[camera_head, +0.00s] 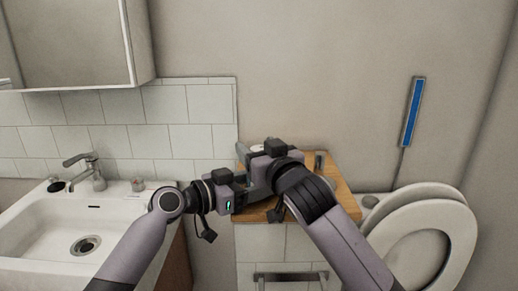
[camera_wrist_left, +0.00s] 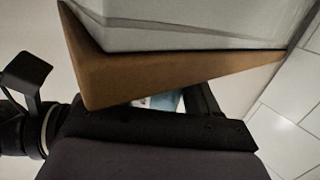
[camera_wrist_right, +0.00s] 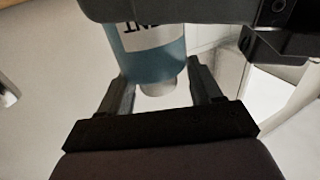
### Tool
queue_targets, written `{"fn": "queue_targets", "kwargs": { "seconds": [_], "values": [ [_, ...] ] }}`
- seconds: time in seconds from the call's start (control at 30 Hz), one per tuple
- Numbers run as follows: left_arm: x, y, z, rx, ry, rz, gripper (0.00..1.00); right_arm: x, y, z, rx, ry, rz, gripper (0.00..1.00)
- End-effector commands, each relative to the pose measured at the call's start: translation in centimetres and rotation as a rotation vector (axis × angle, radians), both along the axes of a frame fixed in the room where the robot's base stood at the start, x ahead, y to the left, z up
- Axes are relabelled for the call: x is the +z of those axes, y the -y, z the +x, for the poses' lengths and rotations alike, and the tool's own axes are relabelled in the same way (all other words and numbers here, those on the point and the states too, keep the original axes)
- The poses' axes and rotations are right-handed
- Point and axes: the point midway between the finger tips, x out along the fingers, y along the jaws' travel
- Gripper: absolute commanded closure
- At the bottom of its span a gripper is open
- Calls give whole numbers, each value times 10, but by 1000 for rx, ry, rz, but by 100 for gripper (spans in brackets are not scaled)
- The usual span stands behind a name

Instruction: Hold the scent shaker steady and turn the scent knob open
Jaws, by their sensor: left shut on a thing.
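The scent shaker (camera_wrist_right: 150,55) shows in the right wrist view as a cylinder with a blue band, dark lettering and a pale rounded end, which I take for the knob (camera_wrist_right: 158,88). My left gripper (camera_head: 252,187) is shut on the shaker over the wooden top; only a blue and white patch (camera_wrist_left: 162,101) of it shows in the left wrist view. My right gripper (camera_wrist_right: 162,80) is open, with one finger on each side of the pale end and visible gaps between. In the head view both grippers meet closely and hide most of the shaker.
A wooden top (camera_head: 335,187) on a tiled ledge lies under the grippers. A sink (camera_head: 45,240) with a tap (camera_head: 90,170) stands at left, a toilet (camera_head: 430,235) at right. A mirror cabinet (camera_head: 75,40) hangs upper left. A blue wall strip (camera_head: 412,112) is at right.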

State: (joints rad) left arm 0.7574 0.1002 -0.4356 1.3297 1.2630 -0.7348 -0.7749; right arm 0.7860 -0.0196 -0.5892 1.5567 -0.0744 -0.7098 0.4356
Motion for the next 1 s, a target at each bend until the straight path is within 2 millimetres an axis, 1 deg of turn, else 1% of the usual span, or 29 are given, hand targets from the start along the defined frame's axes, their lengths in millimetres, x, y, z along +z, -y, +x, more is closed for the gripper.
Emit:
{"fn": "queue_targets", "kwargs": {
  "seconds": [0.23, 0.37, 0.57, 1.0],
  "values": [
    [1, 0, 0, 0, 1, -2, 56, 0, 1, -1, -1, 0, 0, 36],
    [1, 0, 0, 0, 1, -2, 56, -1, 4, -7, -2, -1, 0, 36],
    [1, 0, 0, 0, 1, -2, 56, 0, 13, -29, -1, 0, 1, 36],
    [1, 0, 0, 0, 1, -2, 56, 0, 37, -87, -1, 0, 1, 36]
  ]
}}
